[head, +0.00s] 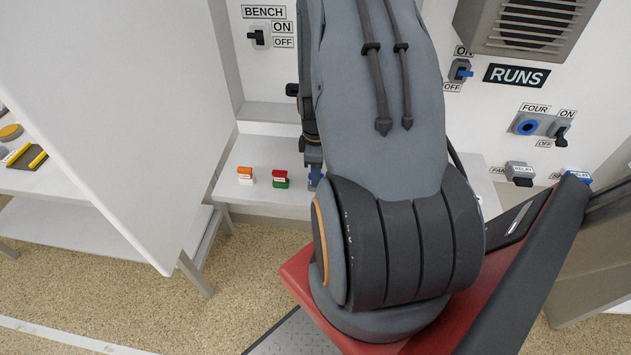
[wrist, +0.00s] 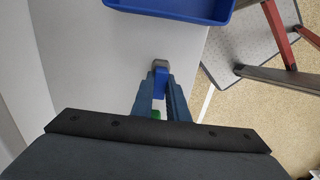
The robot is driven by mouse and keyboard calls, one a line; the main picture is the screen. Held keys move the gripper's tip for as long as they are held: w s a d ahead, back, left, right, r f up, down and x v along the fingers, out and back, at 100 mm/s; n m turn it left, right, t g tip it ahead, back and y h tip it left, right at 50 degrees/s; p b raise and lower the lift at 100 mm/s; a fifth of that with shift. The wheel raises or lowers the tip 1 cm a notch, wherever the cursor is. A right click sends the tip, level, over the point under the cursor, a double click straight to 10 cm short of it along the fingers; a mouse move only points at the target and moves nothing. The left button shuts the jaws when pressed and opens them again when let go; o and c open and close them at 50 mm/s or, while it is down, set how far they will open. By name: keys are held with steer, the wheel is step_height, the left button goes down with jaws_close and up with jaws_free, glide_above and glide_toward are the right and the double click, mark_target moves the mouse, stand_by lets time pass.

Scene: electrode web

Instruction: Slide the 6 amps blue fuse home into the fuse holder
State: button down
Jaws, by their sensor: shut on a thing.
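My gripper (head: 314,160) is low over the white bench, just right of the small fuses, partly behind my arm. In the wrist view my gripper (wrist: 160,72) has its two dark blue fingers close together, shut on a small blue piece (wrist: 161,82) that looks like the blue fuse. Its rating cannot be read. White and green patches show between the fingers below it. A grey block shows at the fingertips; I cannot tell what it is. I cannot make out the fuse holder in either view; my arm covers much of the bench.
An orange-and-white fuse (head: 245,175) and a red and green fuse pair (head: 280,178) are on the bench left of my gripper. A blue tray (wrist: 172,12) lies beyond the fingertips. A large white panel (head: 110,120) stands at left. Labelled switches are on the back wall.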

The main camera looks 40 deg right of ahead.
steer(key=c, duration=1.6)
jaws_free()
steer(key=shift+c, duration=0.2)
steer(key=shift+r+p, duration=3.5)
steer(key=shift+r, duration=1)
steer(key=w+a+r+m+b, duration=0.3)
steer(key=a+r, duration=0.5)
steer(key=a, duration=0.3)
steer(key=s+a+r+m+b, duration=0.2)
steer(key=a+r, duration=0.1)
steer(key=a, duration=0.3)
steer(key=s+a+r+m+t+b, duration=0.1)
steer(key=s+a+r+m+b, duration=0.1)
steer(key=a, duration=0.5)
step_height(320, 180, up, 2)
steer(key=shift+s+a+r+m, duration=0.15)
steer(key=shift+s+a+m, duration=0.1)
steer(key=shift+s+m, duration=0.45)
